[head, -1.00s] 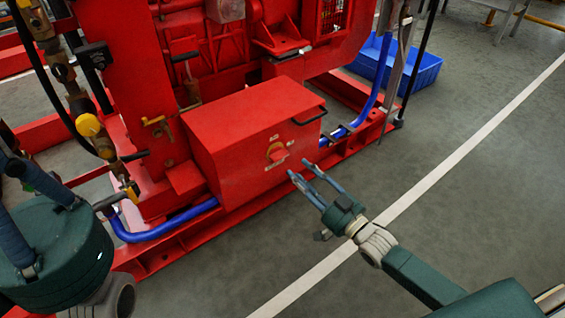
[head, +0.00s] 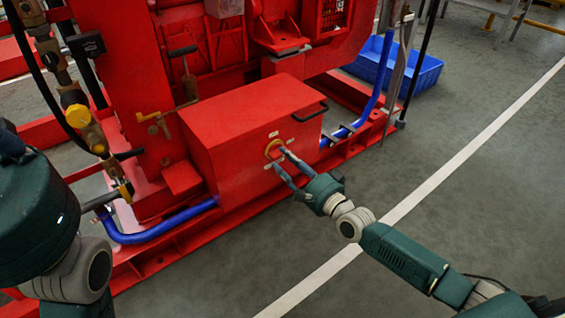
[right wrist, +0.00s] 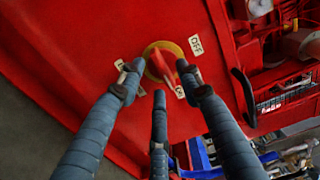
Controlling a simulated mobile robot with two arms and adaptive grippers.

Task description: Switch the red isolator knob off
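The red isolator knob (head: 273,147) with its yellow ring is on the front face of the red box (head: 235,165). In the right wrist view the knob (right wrist: 165,66) has its red handle slanting down toward a small pale label, away from the OFF label (right wrist: 196,45). My right gripper (head: 280,160) is open at the knob; in the wrist view its upper fingertips (right wrist: 158,72) lie on either side of it and the third finger below. Contact is unclear. My left gripper (head: 35,205) is at the left edge, partly cut off, its fingers mostly out of view.
A blue hose (head: 165,230) runs along the red base frame (head: 165,257) by the box. The box has a black handle (head: 310,113) on its right top edge. A blue crate (head: 400,68) stands on the floor behind. The floor at right is clear.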

